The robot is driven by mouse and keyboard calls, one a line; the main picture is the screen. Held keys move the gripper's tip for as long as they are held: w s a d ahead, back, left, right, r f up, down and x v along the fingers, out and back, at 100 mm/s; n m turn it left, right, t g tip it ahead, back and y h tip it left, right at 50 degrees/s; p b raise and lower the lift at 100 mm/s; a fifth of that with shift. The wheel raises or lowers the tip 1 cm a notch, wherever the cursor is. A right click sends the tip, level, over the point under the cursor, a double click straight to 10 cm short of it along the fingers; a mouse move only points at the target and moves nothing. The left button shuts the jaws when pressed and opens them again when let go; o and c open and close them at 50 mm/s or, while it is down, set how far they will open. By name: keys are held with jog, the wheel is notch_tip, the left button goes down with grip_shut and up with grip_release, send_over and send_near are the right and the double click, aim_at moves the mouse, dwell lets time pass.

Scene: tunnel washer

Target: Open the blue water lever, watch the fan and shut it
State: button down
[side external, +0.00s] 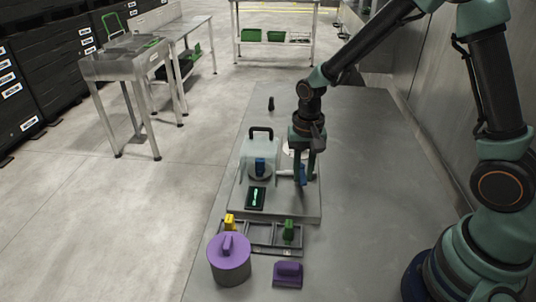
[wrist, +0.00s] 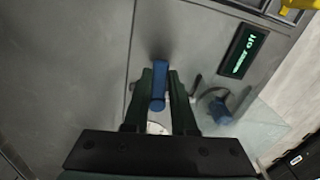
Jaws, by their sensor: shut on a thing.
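The blue water lever (side external: 302,174) stands on the grey base plate, to the right of the clear box. My gripper (side external: 305,180) points down over it, with its fingers around the lever. In the wrist view the blue lever (wrist: 159,88) sits between the two dark fingers of my gripper (wrist: 161,76), which are shut on it. The blue fan (side external: 260,167) is inside the clear box, and it also shows in the wrist view (wrist: 219,111). Whether it turns cannot be told. A small black display (side external: 256,197) has green text; in the wrist view the display (wrist: 243,50) appears to end in "off".
A yellow piece (side external: 229,221) and a green piece (side external: 288,230) stand on a dark rack in front. A purple-topped grey cylinder (side external: 229,262) and a purple block (side external: 288,274) are nearer. The table's right side is clear.

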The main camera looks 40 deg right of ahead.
jog(key=n, duration=0.1)
jog(key=d+n, duration=0.1)
jog(key=n, duration=0.2)
jog(key=shift+s+d, duration=0.3)
jog(key=shift+s, duration=0.05)
jog(key=n, duration=0.1)
jog(key=d+n, duration=0.1)
jog(key=n, duration=0.2)
jog(key=shift+s+d, duration=0.1)
jog(key=shift+d, duration=0.15)
jog(key=n, duration=0.1)
jog(key=d+n, duration=0.1)
jog(key=n, duration=0.1)
jog(key=shift+d, duration=0.15)
jog(key=shift+w+d+n, duration=0.25)
jog(key=shift+d+n, duration=0.05)
jog(key=shift+n, duration=0.7)
jog(key=shift+w+d+n, duration=0.25)
jog(key=shift+d+n, duration=0.05)
jog(key=shift+n, duration=0.7)
jog(key=c, duration=0.7)
grip_release()
